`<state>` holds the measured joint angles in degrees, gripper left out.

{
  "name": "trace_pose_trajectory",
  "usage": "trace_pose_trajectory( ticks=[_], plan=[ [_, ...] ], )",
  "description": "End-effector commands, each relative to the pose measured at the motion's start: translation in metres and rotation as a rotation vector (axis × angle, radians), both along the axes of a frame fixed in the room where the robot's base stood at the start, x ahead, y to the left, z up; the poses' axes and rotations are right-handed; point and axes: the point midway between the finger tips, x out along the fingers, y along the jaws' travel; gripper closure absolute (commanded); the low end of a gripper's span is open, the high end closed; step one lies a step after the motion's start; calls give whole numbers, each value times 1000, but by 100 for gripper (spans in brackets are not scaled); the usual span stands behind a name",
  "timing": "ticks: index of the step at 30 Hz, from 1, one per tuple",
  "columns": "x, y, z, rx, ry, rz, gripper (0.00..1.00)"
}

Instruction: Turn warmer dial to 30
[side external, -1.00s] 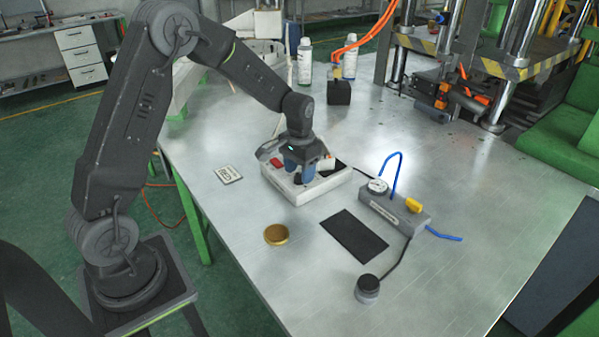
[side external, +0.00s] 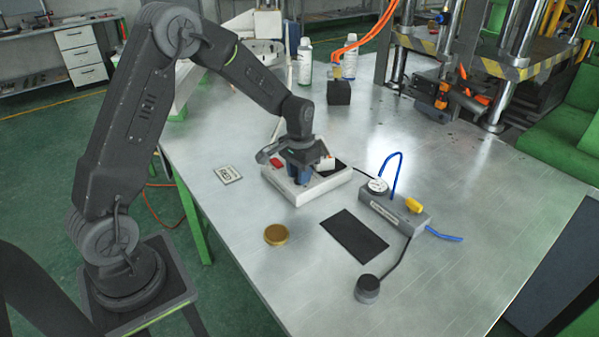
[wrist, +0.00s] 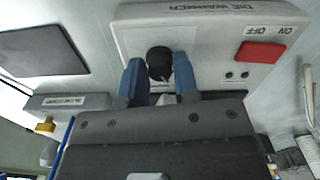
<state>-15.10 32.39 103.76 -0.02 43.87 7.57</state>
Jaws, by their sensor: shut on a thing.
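The warmer (side external: 293,196) is a white box on the metal table, with a red switch (wrist: 262,52) beside an ON/OFF label. The switch also shows in the side view (side external: 276,161). My gripper (side external: 300,174) reaches down onto the warmer's top. In the wrist view its two blue fingers (wrist: 160,78) are closed on the round black dial (wrist: 159,60), one on each side. The dial is hidden behind the fingers in the side view. The dial's scale marks cannot be read, so its setting cannot be told.
A black mat (side external: 354,236), a gold disc (side external: 276,235) and a dark knob (side external: 367,289) lie in front of the warmer. A grey device (side external: 400,212) with a blue tube stands at right. A labelled card (side external: 228,174) lies left. The table's front is mostly clear.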

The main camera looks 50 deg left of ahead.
Motion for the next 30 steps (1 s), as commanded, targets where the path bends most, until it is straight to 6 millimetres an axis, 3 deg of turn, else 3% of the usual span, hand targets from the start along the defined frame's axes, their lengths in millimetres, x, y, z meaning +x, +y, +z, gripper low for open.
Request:
trace_pose_trajectory(
  ticks=[11, 30],
  plan=[
    [0, 0, 1, 0, -1, 106, 95],
    [1, 0, 1, 0, -1, 674, 95]
  ],
)
